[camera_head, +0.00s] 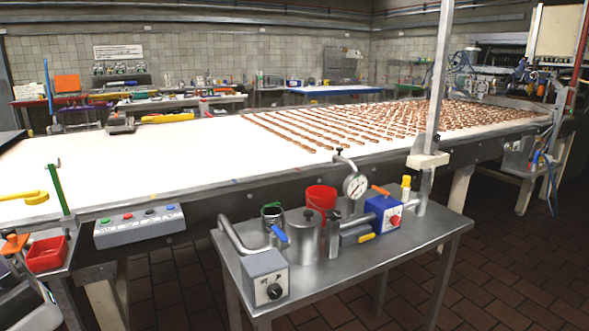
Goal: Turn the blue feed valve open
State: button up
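A blue lever handle (280,234), which looks like the blue feed valve, sits on the steel side table (405,264). It is just above the grey control box and at the left of a metal pot (304,236). The handle is tilted, sloping down to the right. I cannot tell from this view whether the valve is open or closed. My gripper is not in view.
A curved pipe (236,238), grey box with black knob (265,278), red bucket (321,198) and pressure gauge (355,186) crowd around the handle. The long white conveyor (180,161) runs behind. The tiled floor (500,279) is clear at the right.

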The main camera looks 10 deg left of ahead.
aim_at(275, 230)
jog(key=i+l+u, duration=0.1)
jog(key=u, duration=0.3)
jog(key=l+u, duration=0.35)
jog(key=i+l+u, duration=0.1)
jog(key=l+u, duration=0.3)
jog(key=j, duration=0.1)
